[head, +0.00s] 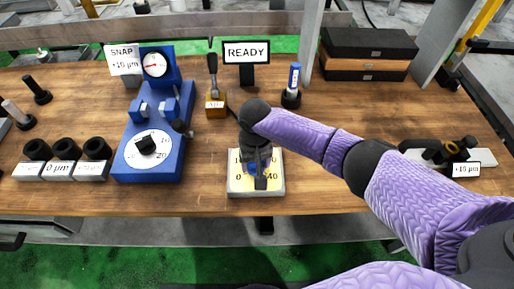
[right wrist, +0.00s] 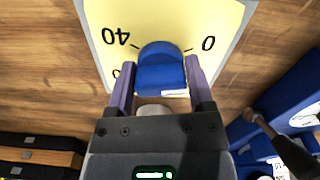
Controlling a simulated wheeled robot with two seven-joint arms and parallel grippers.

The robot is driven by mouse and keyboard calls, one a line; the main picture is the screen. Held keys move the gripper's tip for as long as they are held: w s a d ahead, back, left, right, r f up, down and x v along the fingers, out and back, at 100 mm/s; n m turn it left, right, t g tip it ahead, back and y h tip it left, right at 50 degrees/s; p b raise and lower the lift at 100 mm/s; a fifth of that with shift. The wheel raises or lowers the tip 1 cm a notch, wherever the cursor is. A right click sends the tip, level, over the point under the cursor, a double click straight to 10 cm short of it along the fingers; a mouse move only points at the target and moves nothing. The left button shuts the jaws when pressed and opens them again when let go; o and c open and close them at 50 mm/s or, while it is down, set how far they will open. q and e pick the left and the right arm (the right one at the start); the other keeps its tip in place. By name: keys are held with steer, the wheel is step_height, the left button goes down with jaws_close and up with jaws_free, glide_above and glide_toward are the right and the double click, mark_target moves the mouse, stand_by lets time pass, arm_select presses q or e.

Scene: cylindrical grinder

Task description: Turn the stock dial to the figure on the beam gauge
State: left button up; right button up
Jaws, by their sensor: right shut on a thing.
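The stock dial is a yellow square plate (head: 234,186) with dark figures and a blue knob (right wrist: 160,68) in its middle. It lies near the table's front edge. My right gripper (head: 260,180) points down over it, with one finger on each side of the blue knob and shut on it. In the right wrist view the plate (right wrist: 185,18) shows 40 and 0 upside down; a white mark is at the knob's lower edge. Other figures are partly hidden. I cannot tell which device is the beam gauge; a small card (head: 466,170) at the right reads about +15 µm. My left gripper is not in view.
A blue gauge stand (head: 120,165) with a white dial and a red-needle gauge (head: 155,65) stands left.

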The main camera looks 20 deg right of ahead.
steer(key=shift+a+r+m+p, duration=0.1)
steer(key=shift+r+m+p, duration=0.2)
steer(key=shift+m+p, duration=0.6)
steer(key=shift+f+m+p, duration=0.1)
steer(key=shift+m+p, duration=0.4)
steer(key=shift+m, duration=0.5)
steer(key=shift+m+p, duration=0.6)
steer(key=shift+m, duration=0.5)
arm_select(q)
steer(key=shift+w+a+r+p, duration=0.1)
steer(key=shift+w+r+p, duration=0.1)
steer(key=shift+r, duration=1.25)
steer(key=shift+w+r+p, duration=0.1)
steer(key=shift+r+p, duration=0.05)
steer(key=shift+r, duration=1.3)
arm_select(e)
steer(key=shift+w+f+m, duration=0.1)
steer(key=shift+m, duration=1)
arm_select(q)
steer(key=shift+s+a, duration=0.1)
arm_select(e)
steer(key=o, duration=1.2)
